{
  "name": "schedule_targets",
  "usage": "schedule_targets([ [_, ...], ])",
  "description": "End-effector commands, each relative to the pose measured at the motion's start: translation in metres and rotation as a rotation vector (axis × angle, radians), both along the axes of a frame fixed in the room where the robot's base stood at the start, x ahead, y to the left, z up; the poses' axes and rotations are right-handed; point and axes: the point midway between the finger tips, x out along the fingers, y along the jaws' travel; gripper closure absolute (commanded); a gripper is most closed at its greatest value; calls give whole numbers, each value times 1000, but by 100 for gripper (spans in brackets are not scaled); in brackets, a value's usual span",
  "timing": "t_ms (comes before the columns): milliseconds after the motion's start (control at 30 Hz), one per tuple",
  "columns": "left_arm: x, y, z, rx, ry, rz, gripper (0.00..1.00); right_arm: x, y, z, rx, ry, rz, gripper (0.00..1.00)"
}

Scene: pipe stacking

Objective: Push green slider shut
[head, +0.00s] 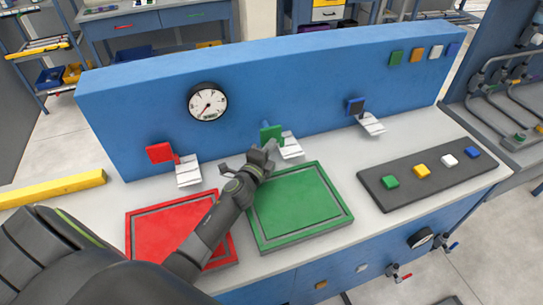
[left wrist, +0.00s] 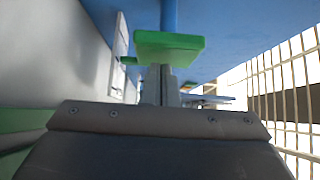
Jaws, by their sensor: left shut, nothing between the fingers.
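The green slider (head: 271,133) is a green block on the face of the blue wall panel, above a white chute (head: 290,146). My left gripper (head: 270,147) is shut and empty, with its fingertips right at the slider. In the left wrist view the green slider (left wrist: 169,47) lies straight ahead of the closed fingertips (left wrist: 160,70). The fingertips look to be touching it or very close; I cannot tell which. My right gripper is not in view.
Red (head: 150,225) and green (head: 300,200) trays lie on the counter. A dark strip with coloured buttons (head: 405,193) is at the right. A yellow bar (head: 60,188) lies left.

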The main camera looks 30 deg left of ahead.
Motion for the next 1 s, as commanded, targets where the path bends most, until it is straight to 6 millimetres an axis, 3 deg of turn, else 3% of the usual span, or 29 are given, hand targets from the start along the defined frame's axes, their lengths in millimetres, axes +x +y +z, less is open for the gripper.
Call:
schedule_targets([
  [433, 4, 4, 0, -1, -1, 0, 100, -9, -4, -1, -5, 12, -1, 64],
  [733, 33, 37, -1, 2, -1, 1, 100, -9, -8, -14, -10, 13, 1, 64],
  [1000, 35, 40, 2, 2, -2, 3, 100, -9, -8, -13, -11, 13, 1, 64],
])
